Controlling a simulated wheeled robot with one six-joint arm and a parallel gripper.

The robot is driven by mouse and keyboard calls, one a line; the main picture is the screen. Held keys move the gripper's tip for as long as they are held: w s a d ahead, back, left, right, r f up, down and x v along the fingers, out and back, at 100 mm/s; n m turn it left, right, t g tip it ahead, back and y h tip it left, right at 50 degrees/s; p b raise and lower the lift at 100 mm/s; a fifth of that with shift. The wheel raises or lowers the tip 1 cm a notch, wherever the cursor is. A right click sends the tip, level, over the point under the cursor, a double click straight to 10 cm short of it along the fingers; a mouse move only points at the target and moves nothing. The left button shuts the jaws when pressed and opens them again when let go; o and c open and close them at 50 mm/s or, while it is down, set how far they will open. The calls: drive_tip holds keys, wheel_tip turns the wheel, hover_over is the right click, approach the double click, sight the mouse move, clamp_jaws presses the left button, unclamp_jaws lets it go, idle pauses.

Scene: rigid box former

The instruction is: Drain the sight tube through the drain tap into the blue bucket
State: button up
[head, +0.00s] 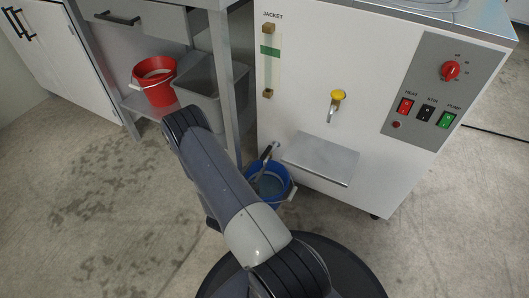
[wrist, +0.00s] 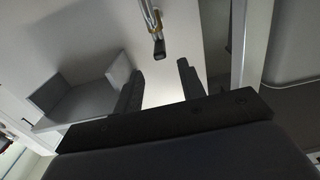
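The sight tube (head: 276,72), marked JACKET, runs upright between two brass blocks on the white machine's front, with a green band across it. Its liquid level cannot be made out. A slim metal fitting with a dark end (head: 267,152), seemingly the drain tap, shows low on the machine over the blue bucket (head: 284,192). In the wrist view a metal pipe with a brass collar and dark end (wrist: 158,48), likely the same fitting, lies beyond my fingertips. My gripper (wrist: 160,75) is open and empty, apart from it. My arm hides the gripper in the head view.
A yellow-handled tap (head: 337,96) sits above a metal shelf (head: 320,160), right of the bucket. A switch panel (head: 428,90) is at right.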

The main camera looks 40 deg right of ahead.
sight(267, 150)
drive_tip(key=b+x, duration=0.3)
drive_tip(key=x, duration=0.6)
drive_tip(key=shift+f, duration=0.1)
drive_tip(key=shift+x, duration=0.75)
clamp_jaws()
